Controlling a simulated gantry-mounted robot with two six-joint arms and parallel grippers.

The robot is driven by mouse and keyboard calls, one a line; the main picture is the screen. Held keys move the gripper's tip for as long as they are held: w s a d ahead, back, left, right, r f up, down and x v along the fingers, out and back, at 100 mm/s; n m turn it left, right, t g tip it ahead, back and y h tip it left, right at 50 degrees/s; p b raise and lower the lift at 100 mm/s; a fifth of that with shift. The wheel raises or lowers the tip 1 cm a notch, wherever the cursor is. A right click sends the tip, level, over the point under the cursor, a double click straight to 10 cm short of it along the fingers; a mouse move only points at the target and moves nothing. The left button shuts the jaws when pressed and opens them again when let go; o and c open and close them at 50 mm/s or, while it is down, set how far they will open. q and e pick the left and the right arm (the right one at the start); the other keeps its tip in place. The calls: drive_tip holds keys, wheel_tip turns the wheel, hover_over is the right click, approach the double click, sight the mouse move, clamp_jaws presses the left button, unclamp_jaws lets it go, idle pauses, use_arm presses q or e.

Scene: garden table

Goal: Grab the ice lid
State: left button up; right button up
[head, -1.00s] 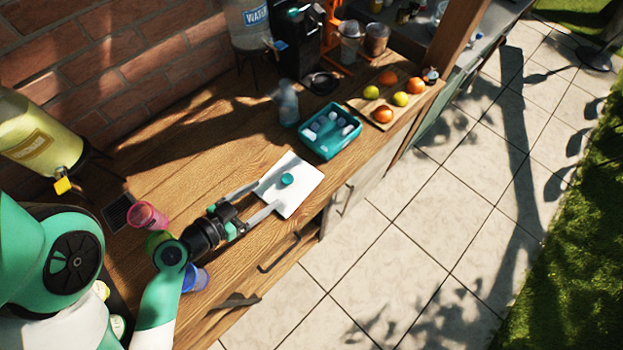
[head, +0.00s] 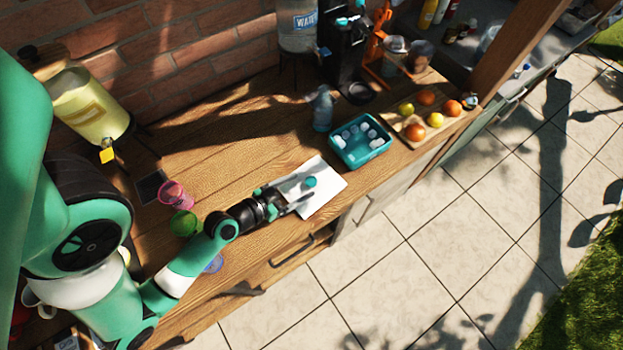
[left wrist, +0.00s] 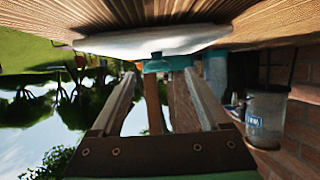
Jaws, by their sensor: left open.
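The ice lid (head: 329,193) is a flat white panel with a round teal knob (head: 310,182), lying on the wooden counter. My left gripper (head: 304,190) is open over the lid's left part, its fingers pointing toward the knob. In the left wrist view the lid (left wrist: 115,45) spans the top as a white slab, and the knob (left wrist: 157,55) shows between and beyond the spread fingertips of my left gripper (left wrist: 160,73). Nothing is between the fingers near the palm. Whether the fingertips touch the lid cannot be told. My right gripper is not in view.
A teal ice bin (head: 372,153) with several pale ice pieces stands just beyond the lid. A clear bottle (head: 323,110) and a fruit board (head: 400,124) are farther back. Pink (head: 172,192) and green (head: 184,224) cups stand near my left arm. The counter's front edge is close.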

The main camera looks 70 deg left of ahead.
sight(310, 182)
use_arm(q)
drive_tip(key=shift+w, duration=0.25)
drive_tip(key=p+x, duration=0.1)
drive_tip(key=x, duration=0.3)
drive_tip(key=shift+w, duration=0.35)
drive_tip(key=shift+f, duration=0.1)
clamp_jaws()
